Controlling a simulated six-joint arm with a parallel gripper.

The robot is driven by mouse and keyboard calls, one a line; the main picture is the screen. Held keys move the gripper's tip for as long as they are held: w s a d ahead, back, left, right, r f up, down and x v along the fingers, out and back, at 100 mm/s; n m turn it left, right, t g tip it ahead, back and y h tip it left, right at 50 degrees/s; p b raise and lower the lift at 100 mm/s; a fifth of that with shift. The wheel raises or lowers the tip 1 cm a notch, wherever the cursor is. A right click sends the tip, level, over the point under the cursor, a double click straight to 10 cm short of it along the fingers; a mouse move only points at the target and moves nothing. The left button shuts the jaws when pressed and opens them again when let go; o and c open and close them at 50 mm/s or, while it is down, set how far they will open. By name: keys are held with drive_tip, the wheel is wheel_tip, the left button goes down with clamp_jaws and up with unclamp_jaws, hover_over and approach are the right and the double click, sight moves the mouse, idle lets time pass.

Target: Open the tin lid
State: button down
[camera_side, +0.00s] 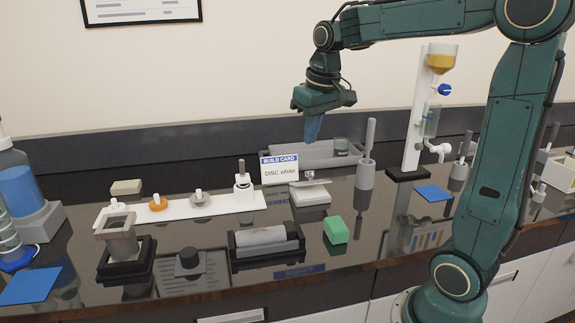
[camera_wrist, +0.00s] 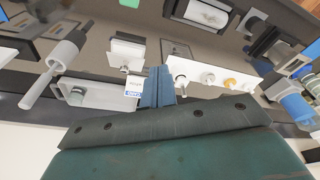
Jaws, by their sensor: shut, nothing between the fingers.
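My gripper (camera_side: 313,128) is shut and empty, with its blue fingers pointing down above the back of the bench, over a grey tray (camera_side: 290,151) behind the build card. In the wrist view the shut fingers (camera_wrist: 157,85) lie beside the card. A small grey-green round container (camera_side: 341,146) stands inside the tray at its right end and shows in the wrist view (camera_wrist: 76,94) too. It may be the tin, but I cannot tell for certain. Its lid is too small to make out. The fingers are left of it and apart from it.
The build card (camera_side: 279,168) reads "DISC white". A white strip (camera_side: 180,209) with several small fittings lies left. A grey holder with a rod (camera_side: 366,172) stands right of the tray. A cylinder (camera_side: 260,237) lies in a black cradle. A tall white stand (camera_side: 417,120) rises at right.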

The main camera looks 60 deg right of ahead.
drive_tip(key=f+n, duration=0.1)
drive_tip(key=n, duration=0.1)
drive_tip(key=n+t+h, duration=0.4)
drive_tip(key=n+h, duration=0.2)
drive_tip(key=n, duration=2.2)
approach(309, 177)
drive_tip(key=s+a, duration=0.1)
drive_tip(key=s+a+f, duration=0.1)
drive_tip(key=s+a, duration=0.1)
drive_tip(key=shift+s+a, duration=0.1)
drive_tip(key=shift+s, duration=0.15)
drive_tip(key=shift+f, duration=0.1)
drive_tip(key=shift+x, duration=4.95)
drive_tip(key=shift+w+a, duration=0.1)
drive_tip(key=shift+w, duration=0.05)
